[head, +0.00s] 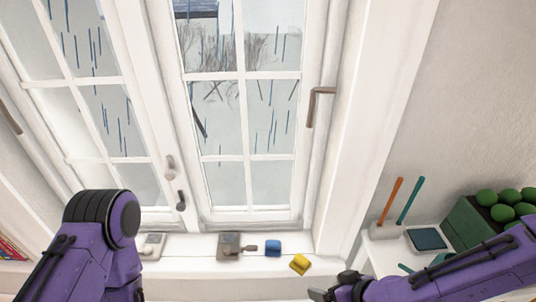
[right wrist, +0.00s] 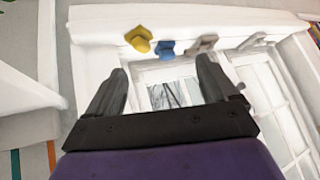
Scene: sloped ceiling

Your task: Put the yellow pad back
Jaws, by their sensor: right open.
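The yellow pad (head: 299,264) lies at a slant on the white window sill, near its front edge, to the right of a blue pad (head: 273,248). In the right wrist view the yellow pad (right wrist: 139,40) shows beyond the fingertips, to the left of the blue pad (right wrist: 166,49). My right gripper (head: 322,294) is low in the head view, to the right of and below the yellow pad. In the right wrist view my right gripper (right wrist: 161,66) is open, with nothing between its fingers. My left arm shows at the left, but its gripper is out of the picture.
A grey item with a handle (head: 231,245) and a pale item (head: 152,245) sit on the sill (head: 195,268). At the right, a white surface bears a holder with orange and teal sticks (head: 385,228), a dark teal pad (head: 427,239) and a green crate (head: 466,228) of green round things.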

